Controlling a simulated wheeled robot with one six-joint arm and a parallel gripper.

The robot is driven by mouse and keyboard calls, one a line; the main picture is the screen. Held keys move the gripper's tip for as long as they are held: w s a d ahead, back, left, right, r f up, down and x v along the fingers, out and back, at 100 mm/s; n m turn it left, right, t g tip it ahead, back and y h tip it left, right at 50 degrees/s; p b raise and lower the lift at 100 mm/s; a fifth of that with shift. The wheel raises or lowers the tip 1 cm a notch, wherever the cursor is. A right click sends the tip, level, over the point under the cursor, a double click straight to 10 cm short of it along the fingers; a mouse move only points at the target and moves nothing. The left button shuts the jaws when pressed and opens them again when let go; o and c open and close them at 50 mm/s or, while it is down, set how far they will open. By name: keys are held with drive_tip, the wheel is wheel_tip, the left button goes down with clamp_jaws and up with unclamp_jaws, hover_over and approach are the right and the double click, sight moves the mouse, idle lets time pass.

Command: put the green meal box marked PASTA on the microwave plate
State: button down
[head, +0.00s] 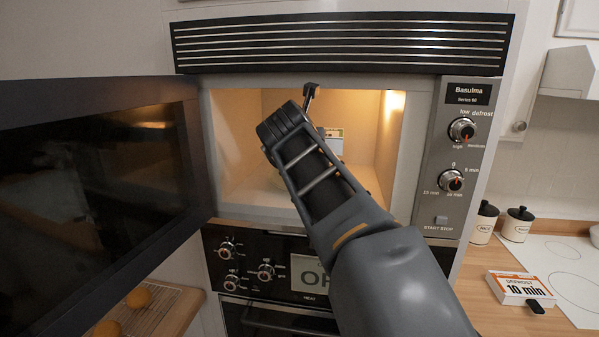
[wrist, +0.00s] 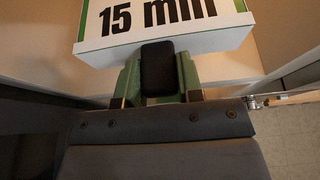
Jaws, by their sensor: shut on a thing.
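The meal box (head: 333,133), white with a green edge, shows partly behind my arm inside the lit microwave cavity. In the wrist view the box (wrist: 200,42) fills the top and reads "15 min"; the word PASTA is out of view. In the head view my arm reaches into the open microwave (head: 238,178) and hides the gripper's fingertips and much of the box. The plate cannot be made out behind my arm, so I cannot tell whether the box touches it.
The microwave door (head: 95,190) stands open at the left. The control panel (head: 462,160) borders the opening on the right. A white box marked DEFROST 10 min (head: 520,288) lies on the right counter, near two canisters (head: 517,224). A rack with buns (head: 150,312) is at lower left.

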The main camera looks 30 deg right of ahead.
drive_tip(key=f+x, duration=0.1)
drive_tip(key=x, duration=0.4)
drive_tip(key=a+f+x, duration=0.1)
drive_tip(key=x, duration=0.4)
drive_tip(key=a+f+p+x, duration=0.1)
drive_tip(key=x, duration=0.4)
drive_tip(key=shift+w+d+f, duration=0.1)
drive_tip(key=shift+w+d, duration=0.1)
drive_tip(key=shift+w, duration=0.15)
drive_tip(key=f, duration=0.3)
drive_tip(key=shift+w+d+f+b, duration=0.1)
drive_tip(key=shift+w+d+b, duration=0.15)
drive_tip(key=shift+w+b, duration=0.15)
drive_tip(key=shift+s+f, duration=0.15)
drive_tip(key=shift+f, duration=0.2)
drive_tip(key=shift+f, duration=0.1)
drive_tip(key=c, duration=0.8)
unclamp_jaws()
drive_tip(key=shift+f, duration=0.1)
